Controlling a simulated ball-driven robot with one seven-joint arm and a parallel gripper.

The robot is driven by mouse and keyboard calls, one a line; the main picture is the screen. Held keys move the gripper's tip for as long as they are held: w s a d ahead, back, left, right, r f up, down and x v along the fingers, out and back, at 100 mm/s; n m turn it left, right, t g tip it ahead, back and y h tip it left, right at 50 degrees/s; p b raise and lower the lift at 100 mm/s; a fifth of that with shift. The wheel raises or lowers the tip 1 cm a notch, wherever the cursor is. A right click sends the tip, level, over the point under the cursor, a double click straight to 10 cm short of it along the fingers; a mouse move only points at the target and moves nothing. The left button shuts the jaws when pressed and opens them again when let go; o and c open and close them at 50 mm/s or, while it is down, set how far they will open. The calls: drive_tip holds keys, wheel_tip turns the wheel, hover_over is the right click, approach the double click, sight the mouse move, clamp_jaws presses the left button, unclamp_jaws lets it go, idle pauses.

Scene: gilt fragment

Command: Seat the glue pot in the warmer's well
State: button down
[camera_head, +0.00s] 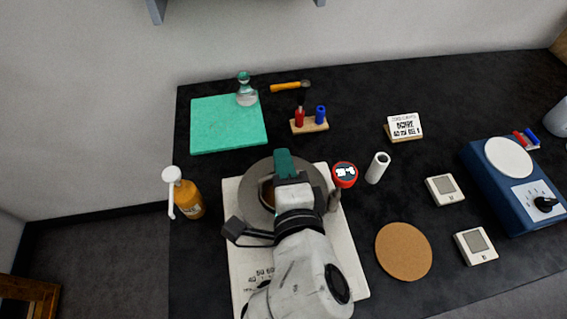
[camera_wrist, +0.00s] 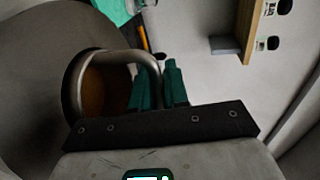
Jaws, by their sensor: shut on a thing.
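My gripper (camera_head: 285,165) has teal fingers, which show in the wrist view (camera_wrist: 156,86). They are shut on the handle of the glue pot (camera_wrist: 82,62), a round metal pot with brown contents. In the head view the pot (camera_head: 267,197) is mostly hidden behind my gripper and wrist. It is over a wide grey round body (camera_head: 258,172), which looks like the warmer and also fills the left of the wrist view (camera_wrist: 30,90). The well is hidden under the pot. I cannot tell whether the pot is in it or above it.
The grey body is on a white printed plate (camera_head: 243,285). An amber pump bottle (camera_head: 187,198) stands left, a teal board (camera_head: 225,128) behind. A red-topped jar (camera_head: 344,174) and white cylinder (camera_head: 377,168) stand close right. A cork disc (camera_head: 403,252) lies right.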

drive_tip(key=c, duration=1.1)
unclamp_jaws()
drive_tip(key=shift+r+p, duration=0.15)
drive_tip(key=shift+p, duration=0.25)
drive_tip(key=b+v, duration=0.3)
drive_tip(key=v, duration=0.9)
drive_tip(key=shift+b, duration=0.4)
